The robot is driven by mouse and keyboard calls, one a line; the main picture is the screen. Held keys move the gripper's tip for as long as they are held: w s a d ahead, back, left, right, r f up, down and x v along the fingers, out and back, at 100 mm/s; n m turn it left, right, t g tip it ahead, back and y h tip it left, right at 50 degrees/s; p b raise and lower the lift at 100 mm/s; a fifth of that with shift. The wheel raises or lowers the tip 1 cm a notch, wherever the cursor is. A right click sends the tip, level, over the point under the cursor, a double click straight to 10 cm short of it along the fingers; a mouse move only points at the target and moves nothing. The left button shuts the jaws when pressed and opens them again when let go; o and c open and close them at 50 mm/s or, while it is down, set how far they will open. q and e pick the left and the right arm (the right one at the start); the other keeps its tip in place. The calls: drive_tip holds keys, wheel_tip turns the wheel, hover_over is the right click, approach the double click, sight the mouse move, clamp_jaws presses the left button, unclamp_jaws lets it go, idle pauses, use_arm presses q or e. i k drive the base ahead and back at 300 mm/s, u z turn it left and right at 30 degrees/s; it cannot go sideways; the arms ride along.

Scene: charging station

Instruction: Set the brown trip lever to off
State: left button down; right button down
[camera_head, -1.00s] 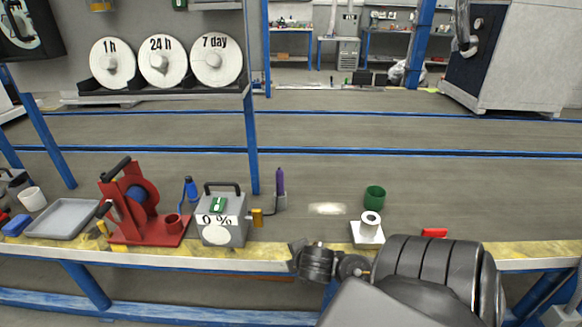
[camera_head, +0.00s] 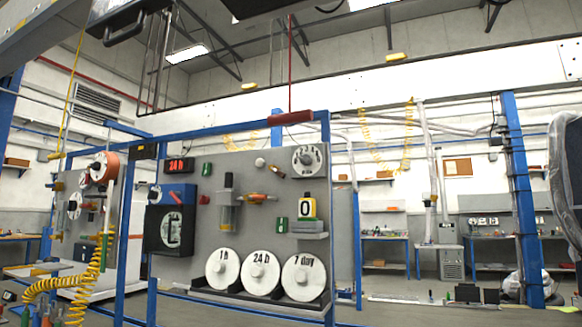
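A grey panel (camera_head: 211,250) in a blue frame stands ahead, left of centre. A small brownish lever-like piece (camera_head: 277,171) sits near its upper middle, beside a pale round knob (camera_head: 259,162). I cannot tell whether this is the brown trip lever, nor its position. An orange-brown handle (camera_head: 262,197) sticks out right of a grey cylinder (camera_head: 227,205). A red lever (camera_head: 175,195) is on a blue box (camera_head: 172,194). Neither of my grippers shows in the head view.
White dials (camera_head: 260,272) stand on a shelf low on the panel. A dark red bar (camera_head: 291,118) hangs from a red line at its top. A yellow coiled hose (camera_head: 55,286) is at lower left. A blue post (camera_head: 518,190) stands at right.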

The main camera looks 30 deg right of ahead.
sight(280, 174)
drive_tip(key=u, duration=0.8)
drive_tip(key=i, duration=0.75)
drive_tip(key=z, duration=0.6)
drive_tip(key=i, duration=0.8)
drive_tip(key=z, duration=0.8)
